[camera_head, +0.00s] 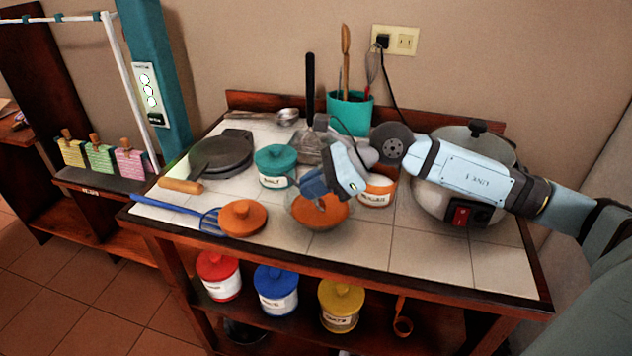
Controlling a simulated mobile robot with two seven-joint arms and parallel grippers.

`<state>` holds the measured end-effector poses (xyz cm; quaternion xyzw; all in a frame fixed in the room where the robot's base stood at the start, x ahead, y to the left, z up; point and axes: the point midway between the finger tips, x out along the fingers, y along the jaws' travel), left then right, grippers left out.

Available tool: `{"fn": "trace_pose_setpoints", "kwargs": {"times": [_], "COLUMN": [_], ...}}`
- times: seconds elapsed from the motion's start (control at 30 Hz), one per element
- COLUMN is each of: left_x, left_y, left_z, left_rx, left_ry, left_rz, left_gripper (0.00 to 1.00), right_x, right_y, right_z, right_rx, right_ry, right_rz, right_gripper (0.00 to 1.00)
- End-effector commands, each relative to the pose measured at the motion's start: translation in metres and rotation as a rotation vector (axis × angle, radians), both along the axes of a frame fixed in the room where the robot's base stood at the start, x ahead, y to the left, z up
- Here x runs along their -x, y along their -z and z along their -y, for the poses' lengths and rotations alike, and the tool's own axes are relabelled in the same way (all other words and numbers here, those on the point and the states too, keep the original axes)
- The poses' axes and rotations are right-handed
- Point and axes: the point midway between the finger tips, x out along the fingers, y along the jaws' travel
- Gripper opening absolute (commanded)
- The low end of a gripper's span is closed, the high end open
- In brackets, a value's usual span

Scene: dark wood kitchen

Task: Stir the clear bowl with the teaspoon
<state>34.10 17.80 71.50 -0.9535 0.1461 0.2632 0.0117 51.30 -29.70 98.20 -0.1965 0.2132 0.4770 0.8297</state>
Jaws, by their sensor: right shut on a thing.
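The clear bowl (293,212) stands near the front edge of the tiled table, with orange contents (334,211) in it. My right arm reaches in from the right, and my right gripper (318,200) points down over the bowl, its tips at or just above the contents. It is shut on a thin thing that I take for the teaspoon; the gripper hides nearly all of it. I cannot tell how deep it reaches. My left gripper is not in view.
An orange lid (243,217) and a blue slotted utensil (178,208) lie left of the bowl. A teal canister (275,166) stands behind left, an orange labelled one (377,190) behind right. A large cooker (427,200) fills the right side. Lidded jars stand on the shelf below.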

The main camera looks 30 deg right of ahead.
Motion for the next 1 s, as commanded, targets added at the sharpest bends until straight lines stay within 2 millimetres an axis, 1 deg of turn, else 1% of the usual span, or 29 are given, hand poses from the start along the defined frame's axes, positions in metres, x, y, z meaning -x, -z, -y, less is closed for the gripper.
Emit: {"fn": "trace_pose_setpoints", "kwargs": {"times": [0.57, 0.67, 1.0], "left_x": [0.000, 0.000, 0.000], "left_y": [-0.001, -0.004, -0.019], "left_z": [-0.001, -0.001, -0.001], "left_rx": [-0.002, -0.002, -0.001], "left_ry": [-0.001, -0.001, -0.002], "left_rz": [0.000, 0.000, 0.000], "left_gripper": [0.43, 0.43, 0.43], "right_x": [0.001, 0.001, 0.001], "right_y": [-0.002, -0.008, -0.039], "right_z": [-0.001, -0.001, -0.001], "right_rx": [-0.001, 0.000, -0.001], "right_ry": [0.001, 0.000, 0.001], "right_rz": [0.001, 0.002, 0.003], "right_gripper": [0.00, 0.00, 0.00]}}
